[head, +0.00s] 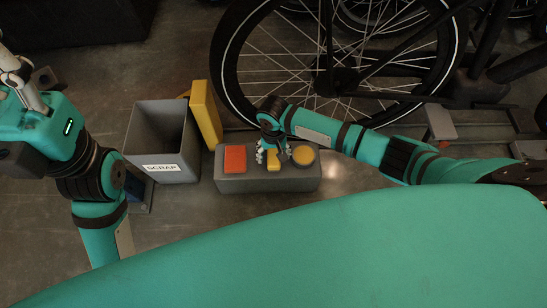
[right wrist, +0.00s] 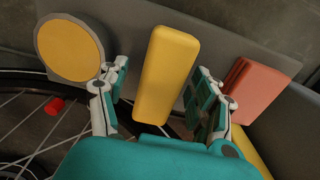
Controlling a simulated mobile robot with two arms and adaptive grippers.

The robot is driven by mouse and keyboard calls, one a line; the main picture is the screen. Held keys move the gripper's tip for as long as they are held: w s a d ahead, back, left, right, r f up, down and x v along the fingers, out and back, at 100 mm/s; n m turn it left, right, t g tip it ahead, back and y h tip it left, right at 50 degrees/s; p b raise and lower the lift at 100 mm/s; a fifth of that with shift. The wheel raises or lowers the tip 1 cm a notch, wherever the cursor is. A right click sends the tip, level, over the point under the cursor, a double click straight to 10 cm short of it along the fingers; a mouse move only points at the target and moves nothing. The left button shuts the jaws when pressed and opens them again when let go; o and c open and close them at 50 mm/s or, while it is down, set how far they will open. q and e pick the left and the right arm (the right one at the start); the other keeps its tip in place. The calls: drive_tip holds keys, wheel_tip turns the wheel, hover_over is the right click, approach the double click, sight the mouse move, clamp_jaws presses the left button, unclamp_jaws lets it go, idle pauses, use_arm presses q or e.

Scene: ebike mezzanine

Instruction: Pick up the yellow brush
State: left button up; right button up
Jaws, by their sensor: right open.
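The yellow brush (right wrist: 167,72) shows as a yellow, rounded block in the right wrist view. It lies against the grey bench top, between the two fingers of my right gripper (right wrist: 160,95), with a gap on each side. In the head view the brush (head: 273,161) is partly hidden by my right gripper (head: 272,154), which is over the grey bench (head: 235,184). My right gripper is open and holds nothing. My left gripper (head: 18,76) is partly cut off at the left edge of the head view, and its jaw state is unclear.
A red-orange block (head: 235,159) and a round yellow-topped item (head: 303,155) flank the brush on the bench. A grey SCRAP bin (head: 162,147) and a yellow panel (head: 206,115) stand to the left. A bicycle wheel (head: 250,88) is close behind.

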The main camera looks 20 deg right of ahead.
drive_tip(key=shift+f, duration=0.1)
drive_tip(key=c, duration=1.3)
